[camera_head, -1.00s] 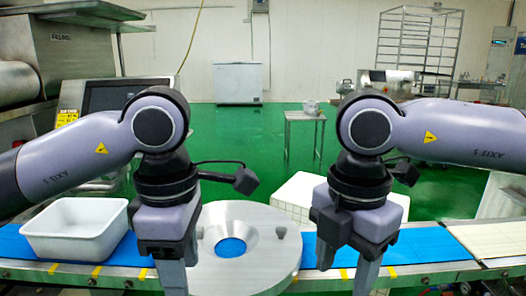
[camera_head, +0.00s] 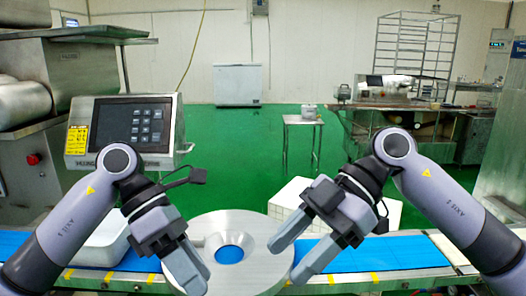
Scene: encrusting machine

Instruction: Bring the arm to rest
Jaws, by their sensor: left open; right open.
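My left gripper (camera_head: 188,272) is open and empty. It hangs over the left edge of the round metal disc (camera_head: 258,262), its fingers pointing down and to the right. My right gripper (camera_head: 288,258) is open and empty. Its fingers reach down and to the left over the right edge of the disc. Both arms are bent, with their elbows out to the sides and low. I cannot tell whether any finger touches the disc.
A white tub (camera_head: 104,243) sits on the blue conveyor belt (camera_head: 30,252) at left, partly behind my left arm. A white box (camera_head: 290,197) stands behind the disc. A control panel (camera_head: 125,125) stands at left. Green floor (camera_head: 245,150) beyond is clear around a small table (camera_head: 302,121).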

